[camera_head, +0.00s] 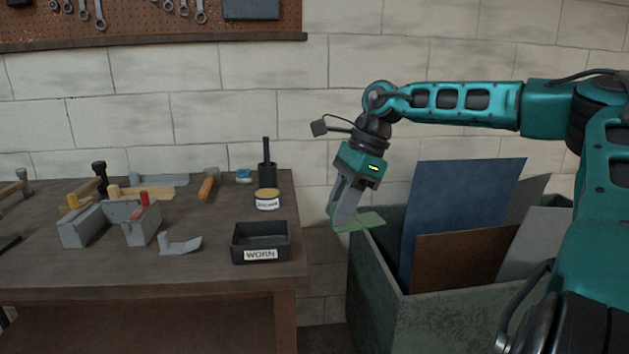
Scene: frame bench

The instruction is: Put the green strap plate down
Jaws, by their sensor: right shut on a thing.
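The green strap plate (366,222) is a thin, light green piece held in the air to the right of the bench, near the left rim of the green bin. My right gripper (340,222) points down and is shut on the plate. The plate lies nearly flat and sticks out to the right of the fingers. Part of it is hidden by the fingers. My left gripper is not in view.
The wooden bench (180,274) carries a black tray labelled WORN (261,243), a yellow tin (267,200), grey metal blocks (87,226) and several tools. The green bin (450,322) holds upright sheets, including a blue one (465,200). The bench's front strip is clear.

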